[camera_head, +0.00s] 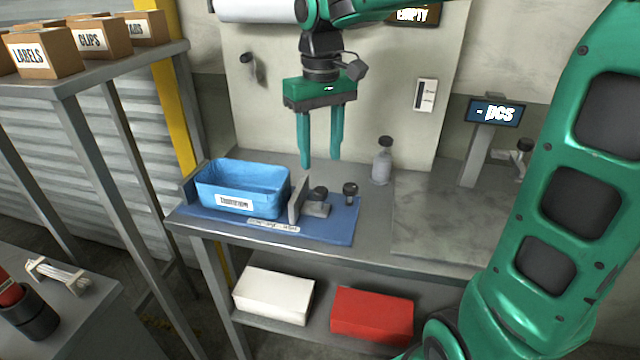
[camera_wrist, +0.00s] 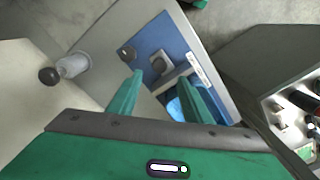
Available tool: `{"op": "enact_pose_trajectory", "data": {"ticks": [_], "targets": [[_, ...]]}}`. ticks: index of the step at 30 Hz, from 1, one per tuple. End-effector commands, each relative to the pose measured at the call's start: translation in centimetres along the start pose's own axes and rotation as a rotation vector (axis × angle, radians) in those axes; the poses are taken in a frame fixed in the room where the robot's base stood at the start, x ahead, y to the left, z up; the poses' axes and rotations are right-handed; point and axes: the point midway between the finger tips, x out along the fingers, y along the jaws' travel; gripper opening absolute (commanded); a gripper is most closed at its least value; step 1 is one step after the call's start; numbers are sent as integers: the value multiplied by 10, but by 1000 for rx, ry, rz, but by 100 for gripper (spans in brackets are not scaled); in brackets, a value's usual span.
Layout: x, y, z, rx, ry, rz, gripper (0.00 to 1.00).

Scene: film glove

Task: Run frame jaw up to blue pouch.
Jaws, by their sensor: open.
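The blue pouch (camera_head: 243,186) is an open-topped container with a white label on its front, on the left of the blue mat (camera_head: 335,228). The frame jaw (camera_head: 298,198) is a grey upright plate just right of the pouch, with a grey block and dark knob behind it; I cannot tell whether plate and pouch touch. My gripper (camera_head: 321,162) points down, open and empty, above and behind the jaw. In the wrist view my fingers (camera_wrist: 155,88) frame part of the blue pouch (camera_wrist: 174,108); the right finger hides some of it.
A dark round knob (camera_head: 350,192) stands on the mat right of the jaw. A grey bottle (camera_head: 382,161) stands behind, near the wall panel. A scale display (camera_head: 496,113) is at right. White (camera_head: 273,295) and red (camera_head: 372,315) boxes lie on the lower shelf.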

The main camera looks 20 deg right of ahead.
Motion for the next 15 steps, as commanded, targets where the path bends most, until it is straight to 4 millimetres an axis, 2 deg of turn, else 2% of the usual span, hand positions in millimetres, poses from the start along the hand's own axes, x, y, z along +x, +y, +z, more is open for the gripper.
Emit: {"op": "enact_pose_trajectory", "data": {"ticks": [9,15], "targets": [[57,0,1,-1,-2,0,45],[79,0,1,0,-1,1,45]]}}
